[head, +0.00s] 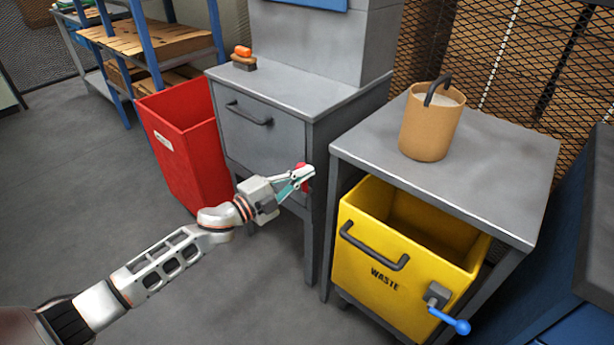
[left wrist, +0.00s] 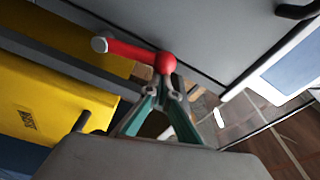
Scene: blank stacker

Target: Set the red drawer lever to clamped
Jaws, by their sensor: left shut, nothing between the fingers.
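The red lever (left wrist: 135,54) shows large in the left wrist view. Its rounded red end is just beyond my fingertips, and its arm runs left to a pale grey end. In the head view only a little red (head: 304,186) shows behind my fingers, at the right front edge of the grey cabinet. The cabinet's drawer (head: 262,136) is shut. My left gripper (head: 302,172) is shut and empty, right at the lever; it also shows in the left wrist view (left wrist: 165,88). I cannot tell whether it touches the lever. My right gripper is not in view.
A red bin (head: 180,125) stands left of the cabinet. Right of it, a grey table (head: 370,140) holds a tan bucket (head: 430,130) above a yellow waste bin (head: 380,265) with a blue-handled lever (head: 450,320). The floor in front of the cabinet is clear.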

